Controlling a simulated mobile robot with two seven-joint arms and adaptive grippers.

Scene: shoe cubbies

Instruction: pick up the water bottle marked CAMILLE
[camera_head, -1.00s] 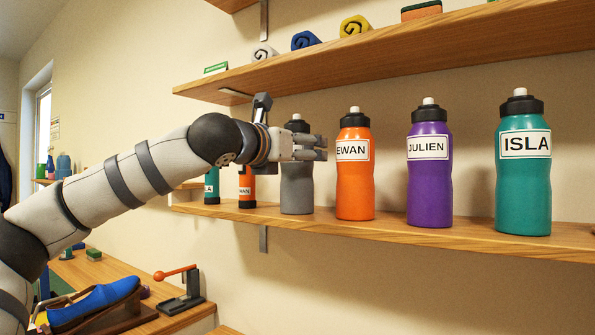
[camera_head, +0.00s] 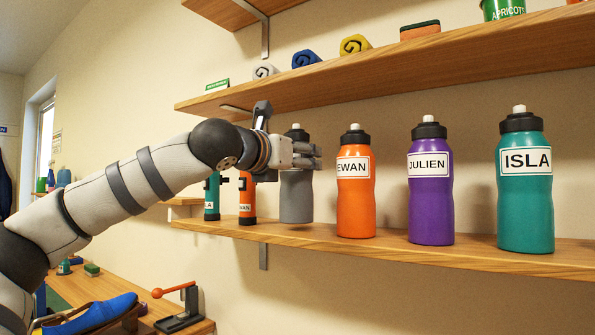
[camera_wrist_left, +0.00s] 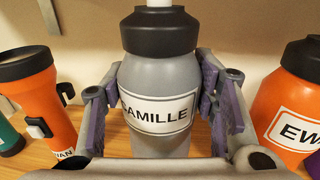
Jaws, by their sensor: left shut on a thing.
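The grey water bottle (camera_head: 296,198) with a black cap is in my left gripper (camera_head: 306,156), above the lower shelf. In the left wrist view its white label (camera_wrist_left: 160,112) reads CAMILLE, with the first letter partly covered. The purple-padded fingers of the left gripper (camera_wrist_left: 158,92) are shut on both sides of the bottle. The bottle is upright, and its base looks slightly clear of the shelf. My right gripper is not in view.
The orange EWAN bottle (camera_head: 356,205) stands close on the right, then the purple JULIEN (camera_head: 431,205) and teal ISLA (camera_head: 526,210) bottles. An orange flashlight (camera_head: 247,205) and a teal one (camera_head: 212,205) stand left. The upper shelf (camera_head: 380,73) overhangs them.

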